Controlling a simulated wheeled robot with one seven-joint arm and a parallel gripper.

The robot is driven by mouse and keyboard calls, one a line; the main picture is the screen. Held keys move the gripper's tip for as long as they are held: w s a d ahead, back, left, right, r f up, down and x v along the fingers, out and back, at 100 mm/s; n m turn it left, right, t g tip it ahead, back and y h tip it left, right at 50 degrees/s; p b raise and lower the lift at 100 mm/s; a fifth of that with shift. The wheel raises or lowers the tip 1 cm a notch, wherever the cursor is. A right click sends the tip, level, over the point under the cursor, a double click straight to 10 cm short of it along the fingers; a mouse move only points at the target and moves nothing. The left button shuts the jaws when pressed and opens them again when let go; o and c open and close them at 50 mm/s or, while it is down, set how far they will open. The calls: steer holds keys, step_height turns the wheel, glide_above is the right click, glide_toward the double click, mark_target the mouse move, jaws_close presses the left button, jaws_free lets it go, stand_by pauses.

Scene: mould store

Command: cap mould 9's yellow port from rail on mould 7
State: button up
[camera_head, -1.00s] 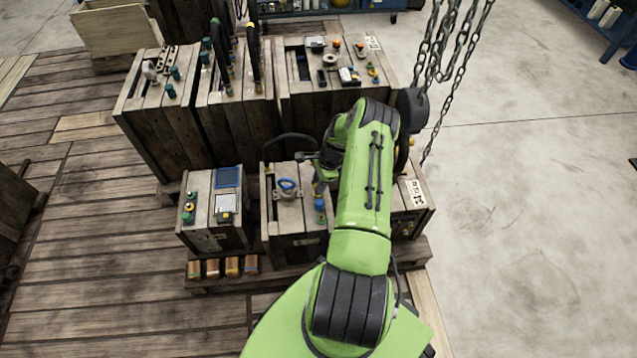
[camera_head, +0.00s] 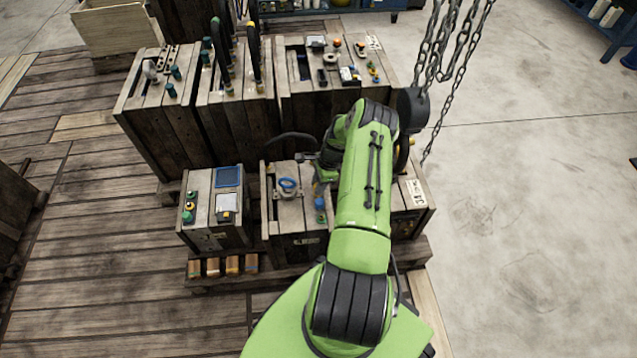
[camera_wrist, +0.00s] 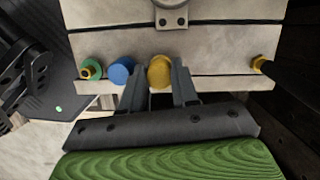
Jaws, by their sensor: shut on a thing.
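In the wrist view my gripper (camera_wrist: 158,78) has its two dark fingers on either side of a yellow cap (camera_wrist: 160,68) and is shut on it. The cap is at a pale ledge on a wooden mould. A blue cap (camera_wrist: 121,70) and a green-and-yellow piece (camera_wrist: 91,69) sit in line to its left. A yellow-collared fitting with a dark rod (camera_wrist: 262,66) is at the ledge's right end. In the head view my gripper (camera_head: 323,172) is over the middle front mould (camera_head: 290,222), mostly hidden by my arm. I cannot read the mould numbers.
The left front mould (camera_head: 201,215) carries a blue panel. Taller moulds (camera_head: 240,125) with hoses and fittings stand behind. Chains (camera_head: 440,60) hang close to the right of my arm. Open concrete floor (camera_head: 530,210) lies to the right.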

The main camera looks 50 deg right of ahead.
steer(key=shift+f, duration=0.1)
stand_by(0.3)
steer(key=shift+f, duration=0.3)
steer(key=shift+f, duration=0.35)
stand_by(0.6)
steer(key=o, duration=1.1)
steer(key=shift+c, duration=0.2)
steer(key=shift+r, duration=0.15)
steer(key=p+v, duration=0.5)
steer(key=v, duration=1)
steer(key=shift+r, duration=0.3)
steer(key=shift+s, duration=0.1)
